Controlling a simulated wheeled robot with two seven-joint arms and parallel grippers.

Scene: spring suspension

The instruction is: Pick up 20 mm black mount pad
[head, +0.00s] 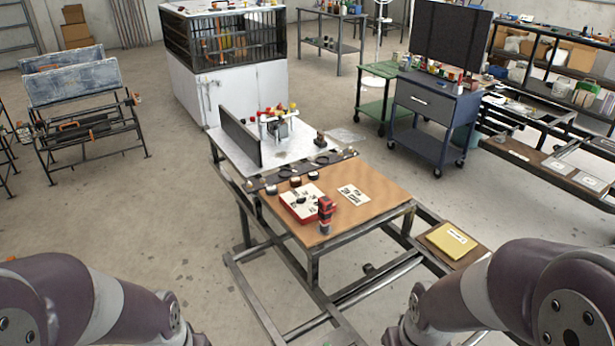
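Several small dark round pieces stand in a row along the back edge of the brown worktable (385,205). One dark piece (271,189) is at the left of the row, one (296,181) is in the middle and one (313,175) is further right. They are too small here to tell which is the 20 mm black mount pad. My left and right arms enter at the bottom corners, well short of the tabletop. Both grippers are out of the frame.
A red box with a white top (302,202) and a red upright device (326,208) stand on the worktable, beside a printed card (353,194). Behind is a white bench (295,148) with a dark upright panel (240,137). A yellow packet (451,240) lies lower right.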

